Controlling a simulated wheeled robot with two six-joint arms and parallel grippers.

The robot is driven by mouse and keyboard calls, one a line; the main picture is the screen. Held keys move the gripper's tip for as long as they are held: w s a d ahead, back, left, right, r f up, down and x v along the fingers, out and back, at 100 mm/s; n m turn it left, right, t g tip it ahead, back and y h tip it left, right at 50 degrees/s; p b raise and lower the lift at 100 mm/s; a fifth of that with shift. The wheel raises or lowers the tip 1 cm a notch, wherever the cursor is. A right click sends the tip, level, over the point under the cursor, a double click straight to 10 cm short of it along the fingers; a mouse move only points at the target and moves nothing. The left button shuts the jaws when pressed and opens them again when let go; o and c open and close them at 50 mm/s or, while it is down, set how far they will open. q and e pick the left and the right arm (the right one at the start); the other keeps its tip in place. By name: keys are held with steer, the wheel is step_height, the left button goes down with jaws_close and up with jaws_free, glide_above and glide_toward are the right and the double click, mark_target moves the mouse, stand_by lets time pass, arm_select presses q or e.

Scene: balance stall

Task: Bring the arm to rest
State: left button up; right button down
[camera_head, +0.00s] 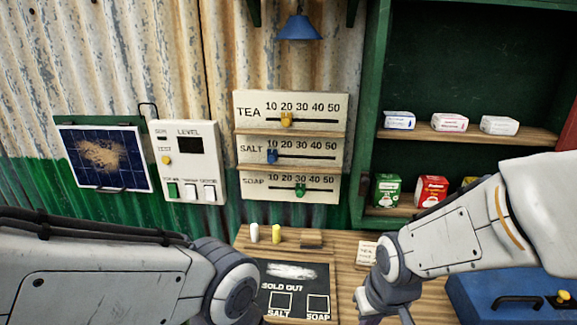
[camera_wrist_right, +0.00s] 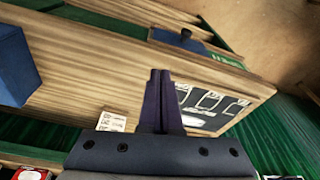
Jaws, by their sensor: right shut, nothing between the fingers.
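My right arm (camera_head: 455,238) comes in from the right in the head view and bends down over the wooden counter (camera_head: 345,285). Its gripper (camera_wrist_right: 160,76) shows in the right wrist view, with its two dark fingers together and nothing between them. The counter top lies behind the fingers there, and I cannot tell the gap to it. My left arm (camera_head: 110,270) crosses the lower left of the head view. Its gripper is out of the picture. I see no weighing balance in either view.
A "sold out" chalkboard (camera_head: 295,288) lies on the counter beside white chalk (camera_head: 254,232) and yellow chalk (camera_head: 276,233). A blue case (camera_head: 515,298) stands at right. A small card (camera_head: 367,252) is near my right arm. A slider panel (camera_head: 290,145) and green shelf (camera_head: 450,136) stand behind.

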steer(key=s+a+r+n+g, duration=0.1)
steer(key=s+a+r+n, duration=0.1)
steer(key=s, duration=0.4)
steer(key=s+a+r+n+g, duration=0.1)
steer(key=s+a+r+n, duration=0.1)
steer(key=s+a, duration=0.4)
steer(key=shift+a+r+n+y, duration=0.3)
steer(key=shift+a+n, duration=0.5)
steer(key=shift+n, duration=0.1)
